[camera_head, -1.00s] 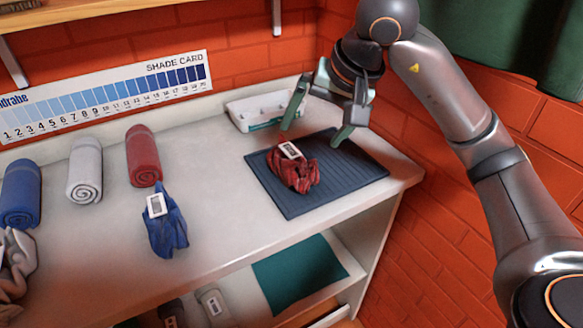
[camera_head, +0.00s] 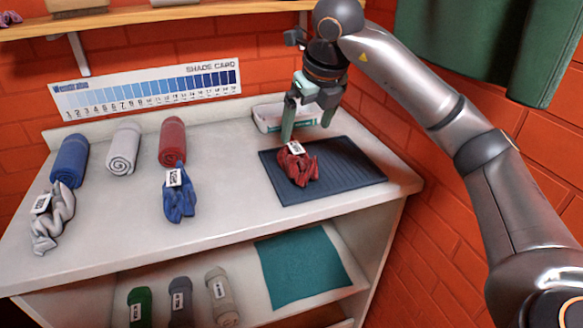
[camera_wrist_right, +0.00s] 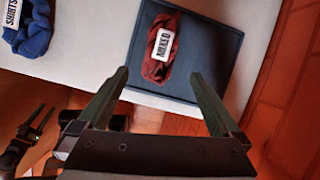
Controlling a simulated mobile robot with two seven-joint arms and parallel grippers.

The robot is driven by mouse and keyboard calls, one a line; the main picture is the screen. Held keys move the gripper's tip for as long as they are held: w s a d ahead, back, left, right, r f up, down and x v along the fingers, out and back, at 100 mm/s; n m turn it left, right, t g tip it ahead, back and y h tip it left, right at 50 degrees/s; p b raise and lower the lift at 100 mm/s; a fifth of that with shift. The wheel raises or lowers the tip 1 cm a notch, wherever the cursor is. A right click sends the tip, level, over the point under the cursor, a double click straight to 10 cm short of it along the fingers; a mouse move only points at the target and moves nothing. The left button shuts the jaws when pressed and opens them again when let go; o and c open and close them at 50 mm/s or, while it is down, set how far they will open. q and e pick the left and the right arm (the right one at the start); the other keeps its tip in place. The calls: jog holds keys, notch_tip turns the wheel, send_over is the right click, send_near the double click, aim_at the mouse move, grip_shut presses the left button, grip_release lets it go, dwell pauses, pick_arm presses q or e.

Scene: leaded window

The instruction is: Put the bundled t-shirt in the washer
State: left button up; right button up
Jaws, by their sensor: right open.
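A crumpled red cloth bundle (camera_head: 299,170) with a white tag lies on a dark ribbed mat (camera_head: 345,178) on the counter's right. The tag reads MIXED in the wrist view, where the bundle (camera_wrist_right: 156,69) lies beyond my fingertips. A crumpled blue bundle (camera_head: 180,203) lies left of the mat; in the wrist view this blue cloth (camera_wrist_right: 32,40) has a tag reading SHIRTS. A grey bundle (camera_head: 58,222) lies at the far left. My right gripper (camera_head: 307,131) is open and empty above the mat's back edge, apart from the red bundle.
A white tray (camera_head: 268,118) sits behind the mat. Below, a shelf holds several tagged rolls (camera_head: 181,300) and a teal cloth (camera_head: 303,268). A brick wall (camera_head: 440,230) closes the right side.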

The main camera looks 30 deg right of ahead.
aim_at(300, 150)
jog(key=shift+m, duration=1.1)
jog(key=shift+w+f, duration=0.1)
jog(key=shift+f, duration=0.15)
jog(key=b+x, duration=0.1)
jog(key=x, duration=0.4)
jog(key=shift+w+d+f, duration=0.1)
jog(key=shift+f, duration=0.25)
jog(key=shift+x, duration=3.15)
pick_arm(q)
jog(key=shift+s+a+f, duration=0.35)
jog(key=shift+s+f, duration=0.2)
jog(key=shift+s, duration=0.05)
pick_arm(e)
jog(key=c, duration=1.4)
pick_arm(q)
jog(key=shift+f, duration=0.1)
pick_arm(e)
jog(key=shift+r, duration=0.15)
